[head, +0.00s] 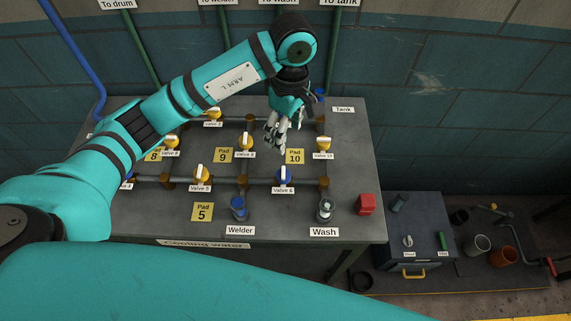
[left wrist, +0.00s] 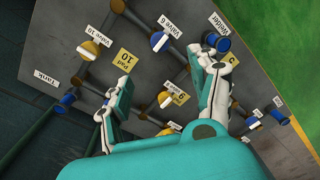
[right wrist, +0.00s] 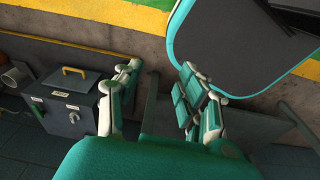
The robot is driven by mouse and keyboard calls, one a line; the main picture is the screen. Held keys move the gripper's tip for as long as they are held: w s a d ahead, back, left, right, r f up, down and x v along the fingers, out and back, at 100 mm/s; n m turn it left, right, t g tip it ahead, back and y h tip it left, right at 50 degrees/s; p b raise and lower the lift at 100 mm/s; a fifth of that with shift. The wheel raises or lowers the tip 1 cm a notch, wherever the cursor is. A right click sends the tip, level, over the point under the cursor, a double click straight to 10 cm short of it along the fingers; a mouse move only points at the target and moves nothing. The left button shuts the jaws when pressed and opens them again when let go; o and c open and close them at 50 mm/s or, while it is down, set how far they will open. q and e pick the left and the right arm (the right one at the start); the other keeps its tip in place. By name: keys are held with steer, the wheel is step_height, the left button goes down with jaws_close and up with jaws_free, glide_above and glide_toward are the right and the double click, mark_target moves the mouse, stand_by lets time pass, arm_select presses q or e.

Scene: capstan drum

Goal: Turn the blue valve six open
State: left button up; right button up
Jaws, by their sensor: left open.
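Valve six (head: 283,177) is a round blue knob with a white handle, on the front pipe of the grey Cooling water table. Its label sits just in front of it. In the left wrist view valve six (left wrist: 159,42) shows near the top, with its label beside it. My left gripper (head: 276,138) hangs over the table behind valve six and apart from it. In the left wrist view its fingers (left wrist: 155,80) are spread, with nothing between them. My right gripper (right wrist: 157,75) is open and empty, away from the table valves.
Yellow-knobbed valves stand around: valve 5 (head: 201,174), valve 9 (head: 245,142) and valve 10 (head: 323,144). A grey box (head: 414,232) stands right of the table.

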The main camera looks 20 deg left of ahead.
mark_target(284, 171)
arm_select(q)
steer(key=f, duration=0.1)
steer(key=f+p, duration=0.1)
steer(key=f, duration=0.1)
steer(key=s+f, duration=0.1)
steer(key=f, duration=0.1)
steer(key=shift+f+p, duration=0.2)
steer(key=shift+p, duration=0.15)
arm_select(e)
steer(key=s+r+g, duration=0.1)
steer(key=s+r, duration=0.1)
steer(key=s, duration=0.4)
arm_select(q)
step_height(284, 171, down, 7)
steer(key=shift+a+p, duration=0.15)
steer(key=shift+p, duration=0.85)
steer(key=shift+f+p, duration=0.3)
steer(key=shift+f, duration=1.2)
steer(key=shift+s, duration=0.1)
steer(key=c, duration=0.9)
steer(key=shift+c, duration=1.2)
arm_select(e)
steer(key=shift+t, duration=0.4)
steer(key=w+r, duration=0.1)
steer(key=w, duration=0.1)
steer(key=w+r, duration=0.1)
steer(key=w, duration=0.1)
steer(key=shift+r, duration=0.1)
